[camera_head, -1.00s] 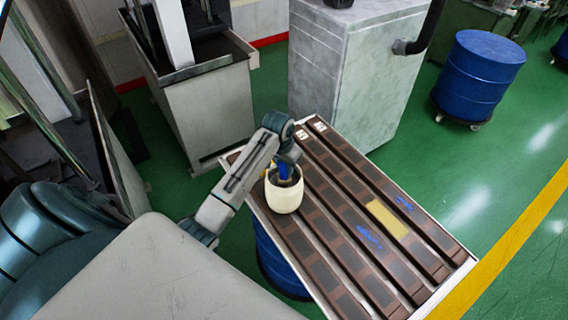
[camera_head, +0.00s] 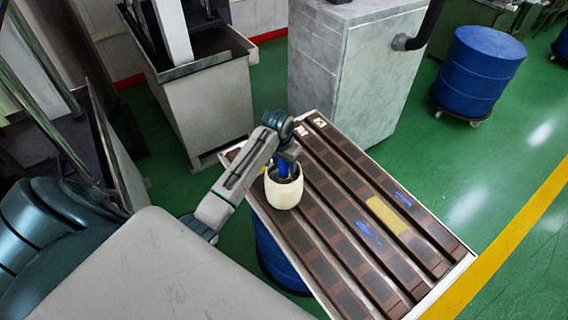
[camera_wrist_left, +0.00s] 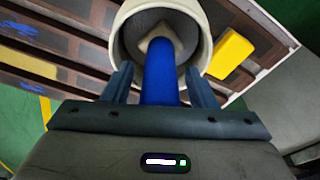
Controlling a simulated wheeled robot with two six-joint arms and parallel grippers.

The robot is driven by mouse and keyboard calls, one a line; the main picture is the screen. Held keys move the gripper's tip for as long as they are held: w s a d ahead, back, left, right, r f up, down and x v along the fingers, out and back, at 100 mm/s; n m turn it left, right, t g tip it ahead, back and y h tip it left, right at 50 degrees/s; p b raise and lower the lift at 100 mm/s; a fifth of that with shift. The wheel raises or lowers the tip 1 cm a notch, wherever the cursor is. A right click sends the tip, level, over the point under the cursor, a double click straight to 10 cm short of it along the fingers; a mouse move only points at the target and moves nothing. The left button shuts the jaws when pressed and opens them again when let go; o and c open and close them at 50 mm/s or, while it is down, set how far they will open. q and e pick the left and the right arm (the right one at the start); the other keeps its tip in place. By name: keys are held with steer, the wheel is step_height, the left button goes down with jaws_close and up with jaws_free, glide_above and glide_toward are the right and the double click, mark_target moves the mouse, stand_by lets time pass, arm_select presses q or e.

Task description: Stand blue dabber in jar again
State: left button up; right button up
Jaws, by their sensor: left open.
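The cream jar (camera_head: 284,194) stands upright at the left end of the slatted table. The blue dabber (camera_wrist_left: 160,72) stands in the jar, with its pale head down inside, in the left wrist view. Its blue handle also shows above the jar's rim in the head view (camera_head: 284,169). My left gripper (camera_wrist_left: 160,82) is open, with one finger on each side of the blue handle and gaps between. The fingers are just over the jar's near rim. My right gripper is out of view.
A yellow block (camera_wrist_left: 231,54) lies beside the jar in the left wrist view. The table (camera_head: 447,281) has brown strips with blue marks and a yellow patch (camera_head: 386,215). A grey cabinet (camera_head: 340,80) stands behind it. A blue drum (camera_head: 478,70) is at the right.

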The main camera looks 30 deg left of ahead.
arm_select(q)
steer(key=r+b, duration=0.1)
steer(key=r, duration=0.1)
steer(key=r+b, duration=0.1)
steer(key=r, duration=0.2)
steer(key=s+r+b, duration=0.1)
steer(key=r, duration=0.2)
steer(key=shift+s+r, duration=0.1)
steer(key=shift+r, duration=0.1)
step_height(320, 180, up, 2)
steer(key=shift+s+p, duration=0.15)
steer(key=shift+p, duration=0.35)
steer(key=shift+s+r+p, duration=0.1)
steer(key=shift+r+p, duration=0.2)
steer(key=shift+r, duration=0.15)
steer(key=shift+s, duration=0.1)
